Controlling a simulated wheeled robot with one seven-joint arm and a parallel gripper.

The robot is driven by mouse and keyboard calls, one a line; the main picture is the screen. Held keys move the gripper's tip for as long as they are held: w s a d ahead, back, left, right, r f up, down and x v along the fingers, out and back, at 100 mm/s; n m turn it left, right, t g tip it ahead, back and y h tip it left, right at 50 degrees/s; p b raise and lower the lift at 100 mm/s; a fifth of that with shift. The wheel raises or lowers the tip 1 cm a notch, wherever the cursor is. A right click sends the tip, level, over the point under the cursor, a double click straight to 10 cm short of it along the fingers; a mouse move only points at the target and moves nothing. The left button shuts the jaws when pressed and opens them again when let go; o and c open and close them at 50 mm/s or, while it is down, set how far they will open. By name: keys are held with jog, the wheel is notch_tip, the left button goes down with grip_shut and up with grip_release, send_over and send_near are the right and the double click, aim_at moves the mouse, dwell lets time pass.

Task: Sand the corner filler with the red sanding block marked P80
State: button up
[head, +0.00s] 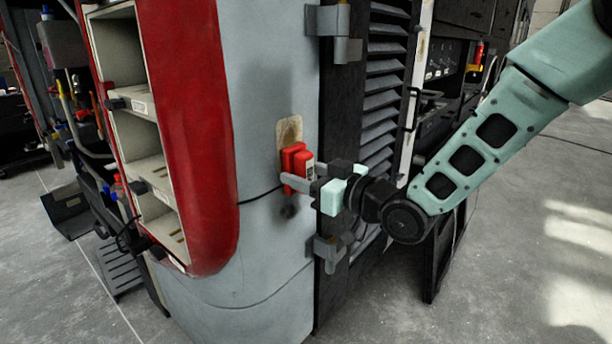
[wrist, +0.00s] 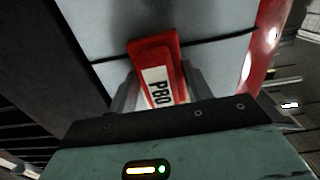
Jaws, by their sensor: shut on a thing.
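The red sanding block (head: 298,160) is in my gripper (head: 300,178), in front of the grey rounded corner of the coach body. In the wrist view the block (wrist: 152,58) shows a white label reading P80 between the two fingers of my gripper (wrist: 160,85). My gripper is shut on the block. The tan corner filler patch (head: 289,131) shows on the grey panel just above the block. The block covers its lower part in the head view. The block is at or very close to the panel; I cannot tell whether it touches. The filler is hidden in the wrist view.
A red-edged cabinet with open shelves (head: 140,130) stands left of the corner. A dark louvred door (head: 384,85) with grey hinges (head: 338,50) is right of it. A dark seam crosses the panel below the block. Concrete floor (head: 520,240) is open at right.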

aim_at(288, 116)
jog(key=shift+r+p, duration=3.05)
jog(key=shift+r, duration=2.3)
jog(key=shift+b, duration=0.3)
jog(key=shift+f, duration=0.1)
notch_tip(288, 116, down, 11)
jog(key=b, duration=1)
jog(key=shift+a, duration=0.15)
jog(key=shift+r+p, duration=0.6)
jog(key=shift+r, duration=0.85)
jog(key=shift+s+r+p, duration=0.1)
jog(key=shift+r+p, duration=1.55)
jog(key=shift+r, duration=0.75)
jog(key=shift+r+p, duration=1.25)
jog(key=shift+r, duration=0.55)
jog(key=shift+f, duration=0.1)
